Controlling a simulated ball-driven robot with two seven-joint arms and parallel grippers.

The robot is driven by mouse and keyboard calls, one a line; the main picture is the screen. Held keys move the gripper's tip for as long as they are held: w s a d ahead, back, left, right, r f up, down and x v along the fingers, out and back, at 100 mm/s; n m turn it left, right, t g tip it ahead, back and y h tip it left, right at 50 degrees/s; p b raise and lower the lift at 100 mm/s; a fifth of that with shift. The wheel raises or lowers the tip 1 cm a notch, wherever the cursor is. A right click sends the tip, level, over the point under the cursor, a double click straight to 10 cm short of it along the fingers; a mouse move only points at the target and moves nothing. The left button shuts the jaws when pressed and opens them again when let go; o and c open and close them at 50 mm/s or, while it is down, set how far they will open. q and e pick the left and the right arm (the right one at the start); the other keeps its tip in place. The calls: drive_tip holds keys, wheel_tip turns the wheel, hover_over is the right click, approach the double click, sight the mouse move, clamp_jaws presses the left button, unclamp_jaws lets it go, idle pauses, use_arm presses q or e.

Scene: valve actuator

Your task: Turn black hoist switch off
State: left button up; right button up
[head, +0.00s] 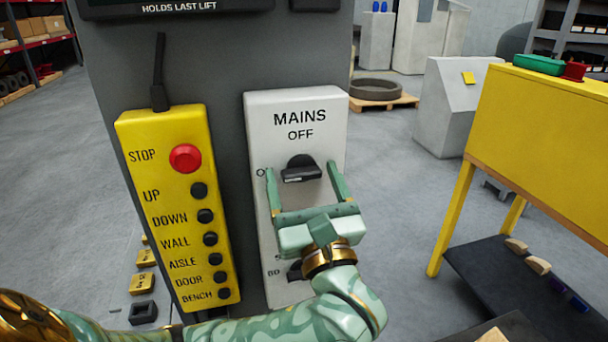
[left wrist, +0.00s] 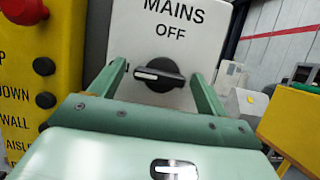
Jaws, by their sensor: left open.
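The black hoist switch (head: 302,170) is a rotary knob on a pale panel (head: 297,100) marked MAINS OFF. Its grip bar lies roughly level, and an "O" label shows to its left. In the left wrist view the knob (left wrist: 158,74) has a white mark at the bar's left end. My left gripper (head: 303,169) is open, with one finger on each side of the knob. Gaps show between the fingers and the knob in the left wrist view (left wrist: 160,78). A second black knob (head: 294,271) lower on the panel is partly hidden by my gripper. My right gripper is out of view.
A yellow pendant (head: 168,170) with a red stop button (head: 185,158) and several black buttons is close to the panel's left. A yellow bench (head: 540,130) stands at the right. Open floor (head: 400,150) lies between the panel and bench.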

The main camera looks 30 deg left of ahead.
use_arm(q)
drive_tip(key=c, duration=1)
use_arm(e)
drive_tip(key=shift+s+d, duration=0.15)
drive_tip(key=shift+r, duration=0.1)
